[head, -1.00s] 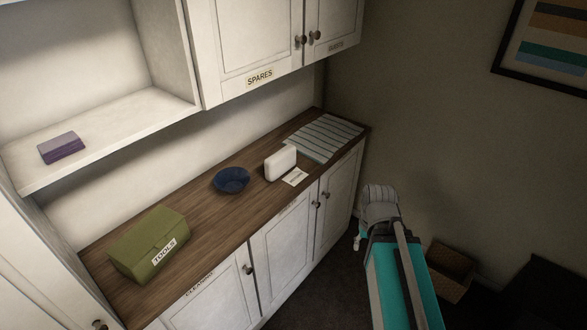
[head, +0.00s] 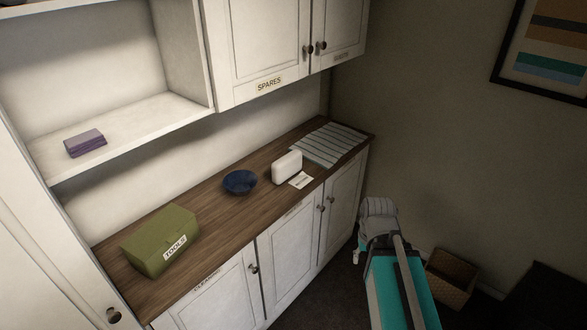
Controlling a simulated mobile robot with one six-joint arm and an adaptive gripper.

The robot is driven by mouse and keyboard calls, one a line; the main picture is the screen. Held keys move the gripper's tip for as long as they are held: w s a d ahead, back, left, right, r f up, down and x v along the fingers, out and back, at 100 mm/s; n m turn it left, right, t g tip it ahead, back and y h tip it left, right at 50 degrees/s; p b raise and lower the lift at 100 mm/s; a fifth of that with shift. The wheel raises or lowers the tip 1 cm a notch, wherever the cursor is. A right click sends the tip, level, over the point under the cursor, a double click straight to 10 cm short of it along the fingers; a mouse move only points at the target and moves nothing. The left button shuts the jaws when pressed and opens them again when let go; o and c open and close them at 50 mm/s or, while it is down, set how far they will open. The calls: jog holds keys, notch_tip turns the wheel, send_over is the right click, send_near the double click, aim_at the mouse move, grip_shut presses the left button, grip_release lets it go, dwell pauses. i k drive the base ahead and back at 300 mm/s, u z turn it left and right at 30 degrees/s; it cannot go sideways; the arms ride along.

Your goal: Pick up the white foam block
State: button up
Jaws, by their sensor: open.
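The white foam block (head: 287,167) stands on the wooden countertop (head: 215,216), on its long edge, with rounded corners. It is between the blue bowl (head: 240,182) and the striped mat (head: 328,143), apart from both. A small white card (head: 301,180) lies just in front of it. My arm shows at the lower right, in front of the cabinets and well away from the block. Its gripper fingers cannot be made out in this view.
A green box labelled TOOLS (head: 161,240) stands at the counter's near left end. A purple stack (head: 85,143) lies on the open shelf. Wall cabinets (head: 265,50) overhang the counter's back. A wicker basket (head: 451,278) stands on the floor at right.

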aim_at(285, 168)
jog(key=u, duration=0.1)
jog(key=i, duration=0.95)
jog(key=z, duration=0.05)
